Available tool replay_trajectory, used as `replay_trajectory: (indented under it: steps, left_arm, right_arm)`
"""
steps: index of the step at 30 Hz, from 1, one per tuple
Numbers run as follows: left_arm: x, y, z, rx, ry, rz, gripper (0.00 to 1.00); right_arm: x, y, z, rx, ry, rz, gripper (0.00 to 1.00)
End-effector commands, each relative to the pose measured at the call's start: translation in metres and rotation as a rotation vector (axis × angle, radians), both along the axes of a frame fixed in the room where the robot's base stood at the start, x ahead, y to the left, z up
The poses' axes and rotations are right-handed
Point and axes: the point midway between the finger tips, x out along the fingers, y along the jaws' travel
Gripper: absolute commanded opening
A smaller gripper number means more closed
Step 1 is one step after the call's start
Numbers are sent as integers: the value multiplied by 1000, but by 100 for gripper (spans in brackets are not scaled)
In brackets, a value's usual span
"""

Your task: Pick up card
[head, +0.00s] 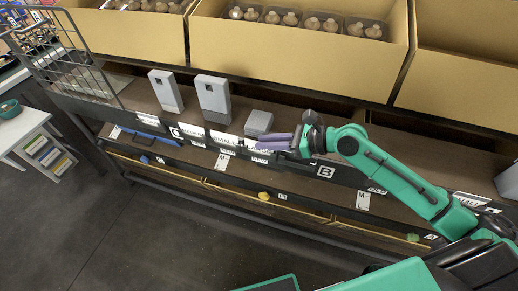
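Several white cards with black print line the front edge of the shelf, among them a "SMALL" card (224,140) and a "LARGE" card (258,149). I cannot tell which one is the task's card. My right gripper (272,142) has purple fingers pointing left, at the shelf edge over or just in front of the "LARGE" card, partly hiding it. The fingers look close together, but I cannot tell whether they are shut or hold a card. My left gripper is not in view.
Two upright grey boxes (213,98) and a low grey box (259,123) stand on the shelf (145,98). Cardboard boxes (300,48) with mushroom trays sit above. A wire basket (75,60) is at left. A white side table (20,128) stands further left. The floor (120,240) in front is clear.

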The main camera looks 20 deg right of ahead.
Motion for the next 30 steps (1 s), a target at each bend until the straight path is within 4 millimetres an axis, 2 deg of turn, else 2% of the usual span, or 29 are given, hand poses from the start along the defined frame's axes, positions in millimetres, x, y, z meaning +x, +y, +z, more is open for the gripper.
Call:
replay_trajectory:
  steps: [5,7,21,26,30]
  left_arm:
    - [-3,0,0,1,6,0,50]
    - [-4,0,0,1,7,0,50]
    - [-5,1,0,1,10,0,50]
    - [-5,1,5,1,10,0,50]
    - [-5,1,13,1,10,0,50]
  right_arm:
    - [0,1,0,0,1,0,20]
    - [0,1,0,-1,1,0,0]
    - [0,0,2,-1,1,1,0]
    - [0,0,19,-2,-1,1,0]
    - [1,0,54,-3,-4,1,0]
